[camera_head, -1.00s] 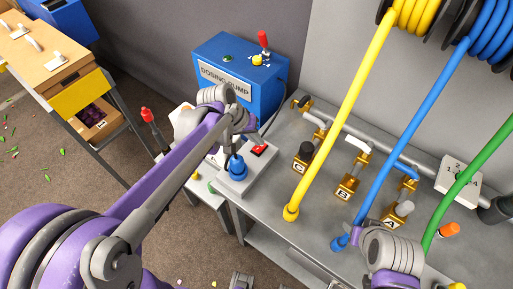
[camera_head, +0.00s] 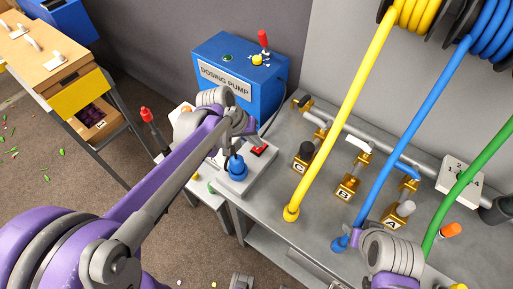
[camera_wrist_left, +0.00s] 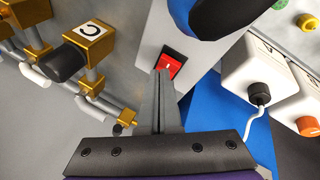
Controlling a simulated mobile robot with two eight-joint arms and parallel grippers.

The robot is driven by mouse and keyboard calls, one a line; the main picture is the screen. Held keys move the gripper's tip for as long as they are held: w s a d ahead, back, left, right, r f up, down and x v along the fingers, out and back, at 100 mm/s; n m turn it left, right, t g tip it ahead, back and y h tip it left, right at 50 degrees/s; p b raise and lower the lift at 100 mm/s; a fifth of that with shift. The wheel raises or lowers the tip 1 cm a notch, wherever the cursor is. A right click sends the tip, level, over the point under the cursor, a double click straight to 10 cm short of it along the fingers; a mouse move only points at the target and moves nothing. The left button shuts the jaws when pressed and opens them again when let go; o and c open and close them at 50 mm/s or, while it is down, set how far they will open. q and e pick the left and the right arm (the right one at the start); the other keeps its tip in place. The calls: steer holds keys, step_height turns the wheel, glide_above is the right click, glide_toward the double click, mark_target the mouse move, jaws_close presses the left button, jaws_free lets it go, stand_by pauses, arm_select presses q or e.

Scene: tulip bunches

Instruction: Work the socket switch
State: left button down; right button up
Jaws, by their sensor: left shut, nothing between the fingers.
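The socket is a pale box (camera_head: 262,170) on the left end of the grey bench. Its red rocker switch (camera_head: 259,150) also shows in the left wrist view (camera_wrist_left: 174,65). A blue plug (camera_head: 238,167) sits on the box beside the switch, and its dark blue body shows at the top of the left wrist view (camera_wrist_left: 225,12). My left gripper (camera_wrist_left: 165,72) is shut and empty. Its fingertips are at the near edge of the red switch and cover part of it; I cannot tell whether they touch.
The blue dosing pump (camera_head: 235,75) stands behind the socket. Brass valves, including one marked C (camera_head: 303,165), and a pipe are to the right. Yellow (camera_head: 340,115) and blue (camera_head: 410,125) hoses hang over the bench. White boxes (camera_wrist_left: 255,75) stand near the socket.

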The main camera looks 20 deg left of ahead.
arm_select(q)
steer(key=shift+s+f, duration=0.2)
steer(key=shift+f, duration=0.2)
arm_select(e)
steer(key=shift+s+f, duration=0.15)
steer(key=shift+f, duration=0.1)
arm_select(q)
steer(key=shift+w+r, duration=0.1)
steer(key=shift+w+r, duration=0.25)
steer(key=shift+r, duration=0.45)
arm_select(e)
steer(key=shift+w+r, duration=0.3)
steer(key=shift+r, duration=0.25)
steer(key=shift+s, duration=0.1)
